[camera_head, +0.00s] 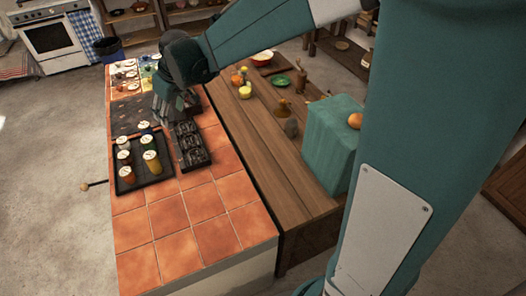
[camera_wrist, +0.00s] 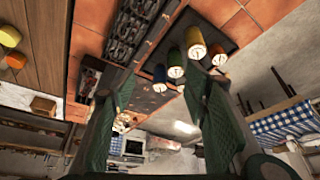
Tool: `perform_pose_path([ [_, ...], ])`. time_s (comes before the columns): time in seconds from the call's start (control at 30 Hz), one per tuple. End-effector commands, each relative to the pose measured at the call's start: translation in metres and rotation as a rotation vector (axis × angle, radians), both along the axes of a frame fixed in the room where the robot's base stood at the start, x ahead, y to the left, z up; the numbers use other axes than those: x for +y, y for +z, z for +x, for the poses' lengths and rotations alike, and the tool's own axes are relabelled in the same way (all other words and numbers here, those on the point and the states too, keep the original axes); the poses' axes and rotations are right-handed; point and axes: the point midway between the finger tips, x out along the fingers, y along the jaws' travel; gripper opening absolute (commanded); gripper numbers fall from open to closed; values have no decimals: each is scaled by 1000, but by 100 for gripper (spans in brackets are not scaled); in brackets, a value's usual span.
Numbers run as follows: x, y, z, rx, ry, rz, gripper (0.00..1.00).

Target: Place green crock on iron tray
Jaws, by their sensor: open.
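A green crock (camera_wrist: 176,62) with a pale lid shows in the wrist view, between a yellow crock (camera_wrist: 194,42) and a blue one (camera_wrist: 160,75). In the head view the crocks stand close together on and beside a dark rimmed tray (camera_head: 158,178), which looks like the iron tray; the green one is hard to pick out there. My gripper (camera_head: 173,110) is above the counter, behind the crocks and close to the black moulded pan. In the wrist view its two fingers (camera_wrist: 158,108) are wide apart with nothing held. The green crock is beyond them, not touching.
A black moulded pan (camera_head: 190,146) lies right of the tray. A dark speckled slab (camera_head: 128,115) is behind it. Coloured trays (camera_head: 124,76) with small items are at the far end. A teal block (camera_head: 330,145) stands on the wooden table. The near tiles (camera_head: 185,235) are clear.

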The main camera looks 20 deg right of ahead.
Motion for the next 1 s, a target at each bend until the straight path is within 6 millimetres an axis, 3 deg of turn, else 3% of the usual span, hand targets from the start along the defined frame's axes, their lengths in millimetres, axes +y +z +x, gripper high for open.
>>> perform_pose_path([
  [0.5,-66,50,-89,-38,-148,10,45],
  [1.0,-119,72,-178,-81,-286,22,45],
])
